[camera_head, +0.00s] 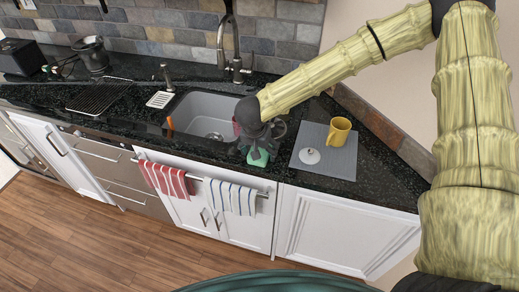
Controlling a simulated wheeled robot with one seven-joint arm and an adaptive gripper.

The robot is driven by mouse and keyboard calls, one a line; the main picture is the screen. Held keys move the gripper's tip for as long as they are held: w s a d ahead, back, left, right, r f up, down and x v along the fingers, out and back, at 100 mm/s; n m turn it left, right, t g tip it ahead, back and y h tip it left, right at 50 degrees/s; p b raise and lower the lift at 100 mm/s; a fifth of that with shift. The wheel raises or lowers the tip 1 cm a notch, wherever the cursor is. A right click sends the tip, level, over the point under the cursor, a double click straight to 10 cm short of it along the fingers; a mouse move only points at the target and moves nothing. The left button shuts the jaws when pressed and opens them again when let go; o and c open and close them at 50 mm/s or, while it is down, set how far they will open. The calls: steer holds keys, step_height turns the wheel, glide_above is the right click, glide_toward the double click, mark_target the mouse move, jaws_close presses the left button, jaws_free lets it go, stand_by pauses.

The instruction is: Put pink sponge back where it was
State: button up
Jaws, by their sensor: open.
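My gripper (258,150) is open and points down over the front right edge of the sink. A small pinkish-red patch (237,126) shows just left of it, against the sink's right side. It may be the pink sponge, but it is mostly hidden by my gripper, and I cannot tell whether they touch. A green item (259,160) shows at the fingertips, on or just above the counter's front strip. I cannot tell exactly what it is. The grey sink (203,110) is open, and its left part is clear to see.
A grey mat (330,165) with a yellow mug (339,131) and a white lid-like disc (309,156) lies right of my gripper. The faucet (236,60) stands behind the sink. An orange item (170,124) is at the sink's left. Towels (230,196) hang below.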

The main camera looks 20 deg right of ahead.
steer(key=b+v, duration=0.2)
steer(key=v, duration=1)
stand_by(0.6)
